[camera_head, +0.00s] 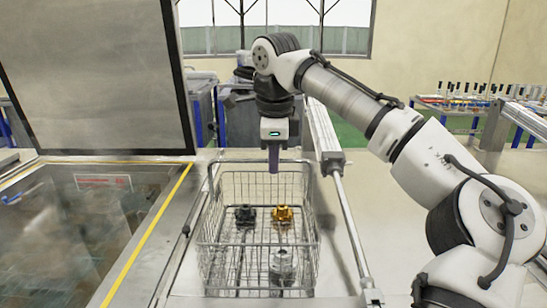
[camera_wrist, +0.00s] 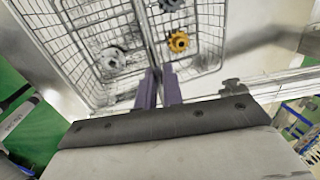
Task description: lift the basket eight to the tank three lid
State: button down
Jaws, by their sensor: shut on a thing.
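A wire basket (camera_head: 207,240) stands at the middle of the head view, right of an open tank, and also fills the top of the wrist view (camera_wrist: 85,70). It holds a black part (camera_head: 245,215), a gold part (camera_head: 282,214) and a silver part (camera_head: 283,262). My gripper (camera_head: 273,168) points down at the basket's top. In the wrist view its purple fingers (camera_wrist: 159,82) are close together on the basket's handle bar (camera_wrist: 146,30). I cannot tell whether the basket touches the surface. A large grey lid (camera_head: 95,70) with a black edge stands raised over the tank.
The liquid-filled tank (camera_head: 60,235) lies at the left, with a yellow-striped rim (camera_head: 150,240). A metal rod (camera_head: 352,235) runs along the basket's right side. Other machines stand behind, and a table of coloured items (camera_head: 465,103) is at the back right.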

jog(key=shift+s+f+b, duration=0.25)
jog(key=shift+f+b, duration=0.4)
jog(key=shift+f, duration=0.3)
dwell(0.6)
jog(key=c, duration=1.5)
grip_release()
jog(key=shift+w, duration=0.2)
jog(key=shift+o, duration=0.2)
notch_tip(320, 180, up, 14)
jog(key=s+p, duration=0.2)
jog(key=shift+s+p, duration=0.35)
jog(key=shift+d+f, duration=0.1)
jog(key=shift+f, duration=0.1)
